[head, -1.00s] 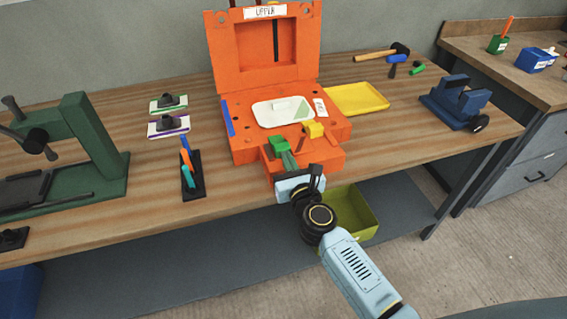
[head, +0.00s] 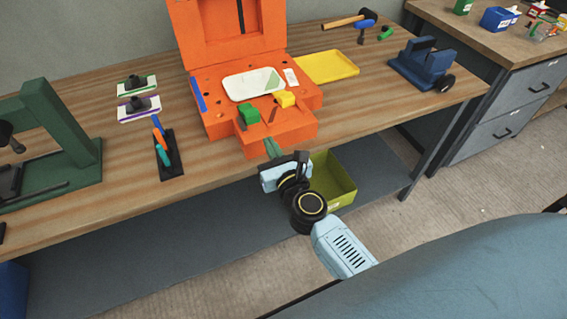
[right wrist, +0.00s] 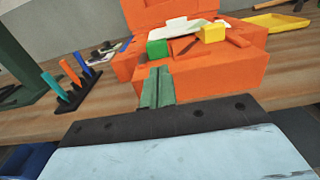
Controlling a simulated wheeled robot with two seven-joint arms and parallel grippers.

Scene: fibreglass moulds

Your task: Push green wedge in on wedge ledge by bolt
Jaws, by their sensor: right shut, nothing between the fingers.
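The green wedge (head: 249,115) is a small bright green block on the front ledge (head: 290,133) of the orange mould. It also shows in the right wrist view (right wrist: 157,48). A yellow block (head: 285,98) sits to its right, with a dark brown strip (head: 272,115) between them; I cannot tell if that is the bolt. My right gripper (head: 272,147) is shut and empty, its grey-green fingers (right wrist: 157,86) together. It is at the ledge's front side, pointing at the green wedge, with a gap between. My left gripper is not in view.
The orange mould's upper half (head: 230,40) stands open behind. A rack with coloured sticks (head: 167,155) and a green press (head: 60,140) are to the left. A yellow tray (head: 328,66) and blue vise (head: 424,65) are to the right. An olive bin (head: 333,183) sits below.

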